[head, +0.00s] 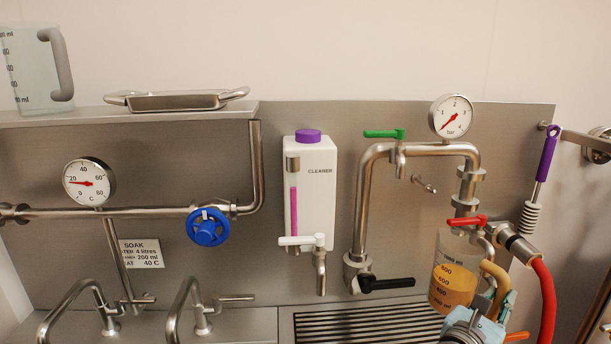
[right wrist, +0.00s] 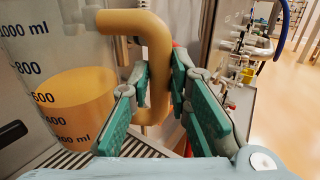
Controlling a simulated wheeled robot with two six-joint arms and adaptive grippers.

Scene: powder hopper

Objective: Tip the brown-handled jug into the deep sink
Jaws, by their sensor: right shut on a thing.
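The brown-handled jug (head: 453,284) is clear, with dark volume marks and orange liquid in its lower part, at the lower right of the head view. It looks about upright. My right gripper (head: 496,291) is shut on its brown handle. In the right wrist view the jug (right wrist: 62,60) fills the left side, with liquid to around the 600 mark. There the pads of my right gripper (right wrist: 160,95) lie either side of the handle (right wrist: 150,45). The deep sink cannot be made out in these views. My left gripper is not in view.
A slotted drain grate (head: 365,326) lies below the jug. A red-levered tap (head: 468,221) and a red hose (head: 546,300) are close to the jug. A white cleaner bottle (head: 318,190) hangs mid-panel. Bent taps (head: 180,300) stand lower left. Another jug (head: 35,70) sits on the shelf.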

